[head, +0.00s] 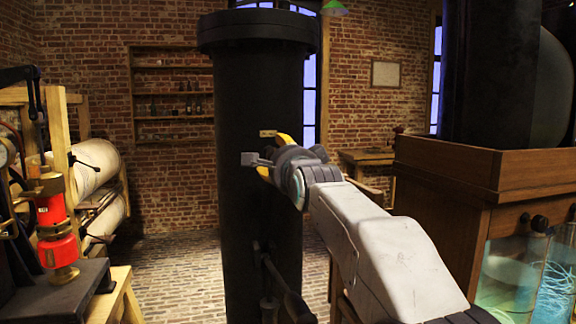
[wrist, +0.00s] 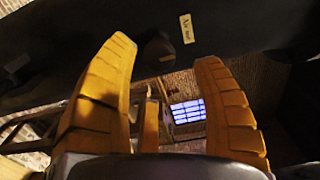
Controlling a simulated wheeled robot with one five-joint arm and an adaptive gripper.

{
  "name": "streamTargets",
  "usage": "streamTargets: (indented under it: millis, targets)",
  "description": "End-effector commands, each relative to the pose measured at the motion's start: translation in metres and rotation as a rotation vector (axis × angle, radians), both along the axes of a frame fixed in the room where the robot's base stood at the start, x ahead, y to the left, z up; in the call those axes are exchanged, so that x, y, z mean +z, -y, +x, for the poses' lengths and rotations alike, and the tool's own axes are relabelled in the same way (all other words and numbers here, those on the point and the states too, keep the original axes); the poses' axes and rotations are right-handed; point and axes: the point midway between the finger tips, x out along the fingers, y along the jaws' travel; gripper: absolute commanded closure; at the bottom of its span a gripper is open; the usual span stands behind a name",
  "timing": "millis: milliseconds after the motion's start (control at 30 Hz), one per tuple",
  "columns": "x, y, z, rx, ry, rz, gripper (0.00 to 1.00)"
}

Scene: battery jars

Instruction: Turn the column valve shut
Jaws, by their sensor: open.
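The tall black column (head: 258,90) stands upright at the centre of the head view. It fills the upper part of the wrist view as a dark surface (wrist: 90,45) with a pale label (wrist: 187,28). A grey valve handle (head: 250,158) sticks out at the column, just left of my gripper (head: 272,157). In the wrist view a dark round stub (wrist: 158,48) shows on the column, beyond my open yellow fingers (wrist: 165,52). A narrow brownish bar (wrist: 151,118) shows between the fingers; I cannot tell whether it is part of the valve or whether anything touches it.
A small brass plate (head: 267,133) is on the column above the handle. A red device (head: 56,228) and a wooden frame with pale rolls (head: 97,165) stand left. A wooden cabinet (head: 445,190) with glass jars (head: 510,275) stands right. Brick floor (head: 185,270) is clear left of the column.

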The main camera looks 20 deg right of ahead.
Motion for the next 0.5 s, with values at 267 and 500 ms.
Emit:
streamTargets:
  millis: [267,500]
  targets:
    - [0.001,-0.004,-0.041,-0.001,0.002,0.000,0.39]
    - [0.001,-0.006,-0.061,-0.001,0.002,0.000,0.39]
